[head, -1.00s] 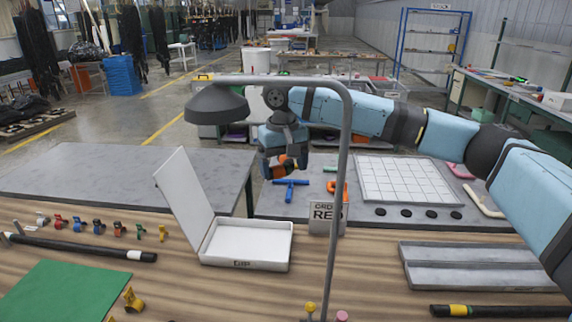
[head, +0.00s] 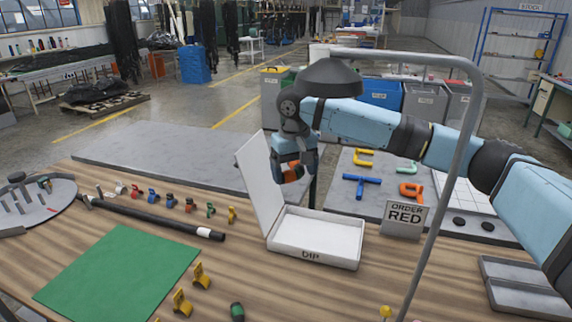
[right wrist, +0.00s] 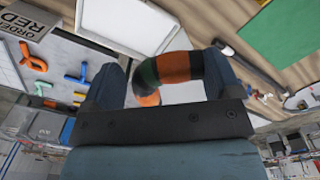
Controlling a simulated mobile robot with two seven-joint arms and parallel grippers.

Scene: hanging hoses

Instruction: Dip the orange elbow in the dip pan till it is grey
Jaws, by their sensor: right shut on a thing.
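My right gripper (head: 294,172) is shut on the orange elbow (head: 291,174), a short curved pipe. In the right wrist view the elbow (right wrist: 178,68) shows orange with dark bands between the fingers (right wrist: 163,78). No grey coating is plain on it. The white dip pan (head: 310,254), marked DIP, stands on the wooden table with a tall white panel (head: 258,185) upright along its left side. The gripper and elbow are raised, beside the panel and toward the pan's far side in the head view. The pan's inside looks pale and flat. My left gripper is out of view.
A grey bent post (head: 446,180) with a dark shade (head: 331,77) rises in front of my right arm. An ORDER RED sign (head: 404,215) stands right of the pan. A green mat (head: 120,270), a black hose (head: 160,219) and several small clips lie to the left.

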